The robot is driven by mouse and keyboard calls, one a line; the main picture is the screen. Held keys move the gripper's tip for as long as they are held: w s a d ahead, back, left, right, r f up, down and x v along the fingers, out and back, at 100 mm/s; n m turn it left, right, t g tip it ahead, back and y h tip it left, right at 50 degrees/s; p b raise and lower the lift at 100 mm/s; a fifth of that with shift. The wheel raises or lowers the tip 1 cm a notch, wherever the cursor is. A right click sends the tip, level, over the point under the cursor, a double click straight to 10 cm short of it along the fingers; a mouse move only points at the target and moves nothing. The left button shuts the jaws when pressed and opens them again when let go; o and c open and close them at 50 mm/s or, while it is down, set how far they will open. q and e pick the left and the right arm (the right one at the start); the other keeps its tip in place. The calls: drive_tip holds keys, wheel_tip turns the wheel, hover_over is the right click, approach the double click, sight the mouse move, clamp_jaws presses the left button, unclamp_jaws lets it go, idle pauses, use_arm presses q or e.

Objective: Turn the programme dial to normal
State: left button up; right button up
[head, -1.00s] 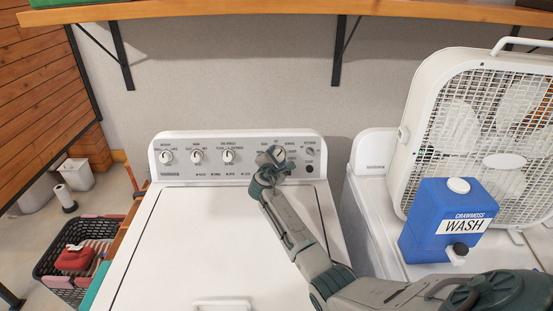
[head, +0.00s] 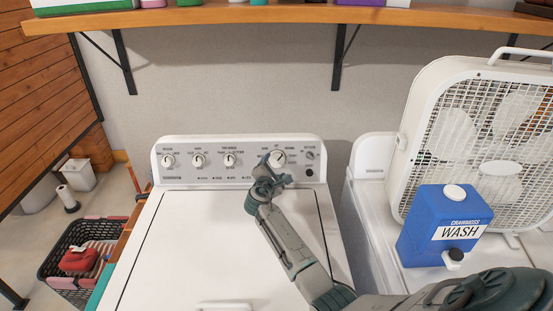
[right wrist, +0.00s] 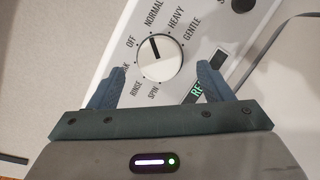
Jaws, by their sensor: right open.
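The programme dial (head: 278,158) is a white round knob at the right of the washer's control panel (head: 190,177). In the right wrist view the dial (right wrist: 160,60) shows whole, with labels OFF, NORMAL, HEAVY, GENTLE, SPIN and RINSE around it. Its black mark points up and slightly left, at about NORMAL. My right gripper (head: 266,164) is open and empty, just in front of and below the dial. In the right wrist view its two fingers (right wrist: 158,88) stand apart at either side of the dial's lower part, with visible gaps to it. My left gripper is not in view.
Three smaller knobs, one of them here (head: 229,159), sit to the left on the panel. The washer lid (head: 190,240) is closed and clear. A blue wash jug (head: 425,235) and a box fan (head: 480,130) stand at the right. A shelf (head: 250,14) runs overhead.

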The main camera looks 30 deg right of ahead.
drive_tip(key=p+v, duration=0.2)
drive_tip(key=v, duration=0.4)
idle(0.4)
